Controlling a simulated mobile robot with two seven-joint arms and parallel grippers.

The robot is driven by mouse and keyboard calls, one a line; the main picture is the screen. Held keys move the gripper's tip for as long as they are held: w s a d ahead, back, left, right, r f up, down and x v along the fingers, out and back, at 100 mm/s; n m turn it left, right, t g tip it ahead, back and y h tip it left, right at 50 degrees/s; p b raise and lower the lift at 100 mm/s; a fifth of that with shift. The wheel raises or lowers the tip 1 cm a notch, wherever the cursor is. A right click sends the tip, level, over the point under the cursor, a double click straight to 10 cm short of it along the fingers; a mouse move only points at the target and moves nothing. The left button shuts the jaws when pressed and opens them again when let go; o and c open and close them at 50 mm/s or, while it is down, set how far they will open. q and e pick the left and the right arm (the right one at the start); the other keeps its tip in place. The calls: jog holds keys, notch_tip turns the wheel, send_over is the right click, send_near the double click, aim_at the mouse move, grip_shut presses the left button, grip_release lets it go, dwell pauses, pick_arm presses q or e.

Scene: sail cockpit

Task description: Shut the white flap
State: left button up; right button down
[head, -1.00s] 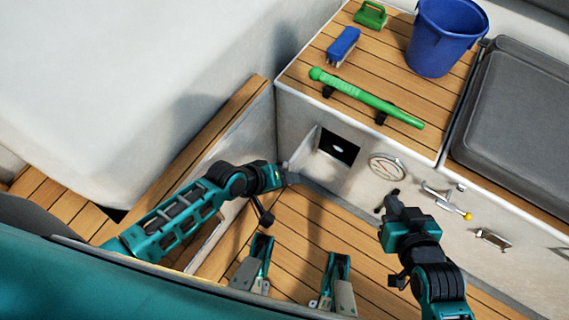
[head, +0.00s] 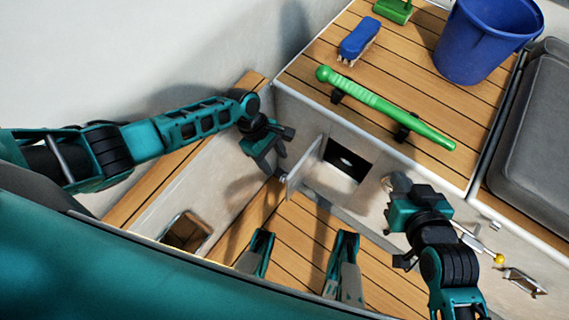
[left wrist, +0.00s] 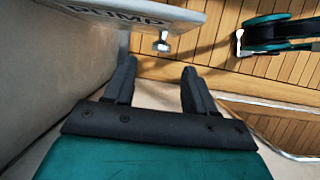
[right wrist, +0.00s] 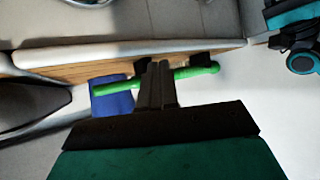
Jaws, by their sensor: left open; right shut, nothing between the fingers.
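The white flap (head: 303,168) stands open, sticking out from the cockpit wall at the left side of a dark square opening (head: 347,160). In the left wrist view the flap (left wrist: 190,12) crosses the top, with lettering and a small metal knob (left wrist: 162,43). My left gripper (head: 286,152) is open and empty, close to the flap on its left, outer side; I cannot tell whether it touches. It also shows in the left wrist view (left wrist: 158,68), fingers apart below the knob. My right gripper (head: 398,183) is shut and empty, right of the opening.
A green handle bar (head: 385,107), a blue brush (head: 359,39) and a blue bucket (head: 487,40) are on the wooden bench above. A yellow-tipped lever (head: 498,258) is on the wall at the right. A cut-out (head: 186,232) is in the left side panel.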

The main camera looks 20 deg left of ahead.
pick_arm(q)
jog(key=b+x, duration=0.3)
jog(key=x, duration=0.4)
jog(key=shift+b, duration=0.4)
jog(key=shift+c, duration=0.2)
pick_arm(e)
jog(key=shift+w+a+f, duration=0.1)
jog(key=shift+a+f, duration=0.65)
jog(key=shift+f, duration=0.05)
pick_arm(q)
jog(key=c, duration=0.3)
jog(key=shift+s, duration=0.1)
jog(key=c, duration=0.5)
grip_shut()
pick_arm(e)
jog(key=shift+s+d+f, duration=0.2)
jog(key=shift+f, duration=0.05)
